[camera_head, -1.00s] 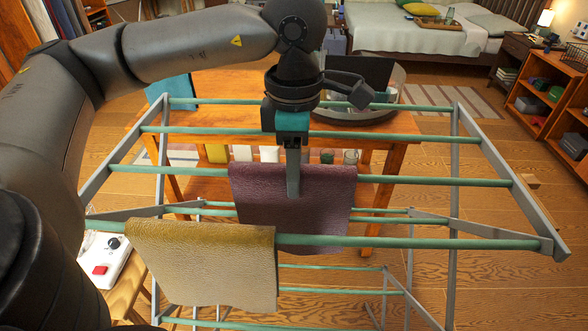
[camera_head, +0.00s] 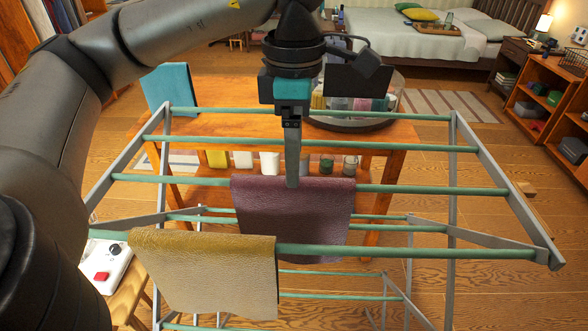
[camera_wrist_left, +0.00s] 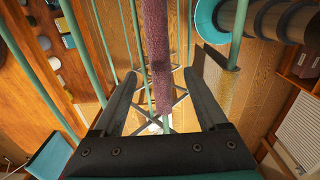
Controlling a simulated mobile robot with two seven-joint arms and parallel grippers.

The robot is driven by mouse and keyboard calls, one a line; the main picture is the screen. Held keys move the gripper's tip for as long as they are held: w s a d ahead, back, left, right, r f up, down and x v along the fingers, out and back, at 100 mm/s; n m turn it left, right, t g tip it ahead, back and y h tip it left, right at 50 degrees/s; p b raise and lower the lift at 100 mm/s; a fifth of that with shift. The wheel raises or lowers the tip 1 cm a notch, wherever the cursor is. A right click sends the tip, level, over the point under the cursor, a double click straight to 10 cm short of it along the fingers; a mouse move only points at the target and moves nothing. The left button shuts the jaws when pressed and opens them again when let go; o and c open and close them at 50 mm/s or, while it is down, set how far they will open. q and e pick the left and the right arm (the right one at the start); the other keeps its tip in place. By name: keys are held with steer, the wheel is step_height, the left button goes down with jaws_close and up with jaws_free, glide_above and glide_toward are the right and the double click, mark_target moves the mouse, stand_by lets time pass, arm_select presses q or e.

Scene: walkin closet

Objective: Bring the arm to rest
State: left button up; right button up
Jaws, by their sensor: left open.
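My left gripper (camera_head: 292,184) points down over the drying rack, its tips close to the upper edge of a purple cloth (camera_head: 300,222). The cloth hangs folded over a green rod. In the left wrist view my left gripper (camera_wrist_left: 160,78) is open, its two fingers apart. The purple cloth (camera_wrist_left: 157,45) shows edge-on between them; nothing is gripped. The forearm comes in from the left and crosses the top of the head view. My right gripper is in neither view.
A yellow-brown cloth (camera_head: 205,280) hangs on the rack's front rod (camera_head: 420,250). Behind the rack stands a wooden table (camera_head: 235,120) with a teal item (camera_head: 168,85) and a round tray (camera_head: 350,124). A white device with a red button (camera_head: 106,265) sits at lower left. Shelves (camera_head: 560,105) stand right.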

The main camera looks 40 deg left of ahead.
arm_select(q)
step_height(320, 180, up, 10)
steer(key=p, duration=0.2)
steer(key=shift+f+p, duration=0.25)
steer(key=shift+p, duration=0.15)
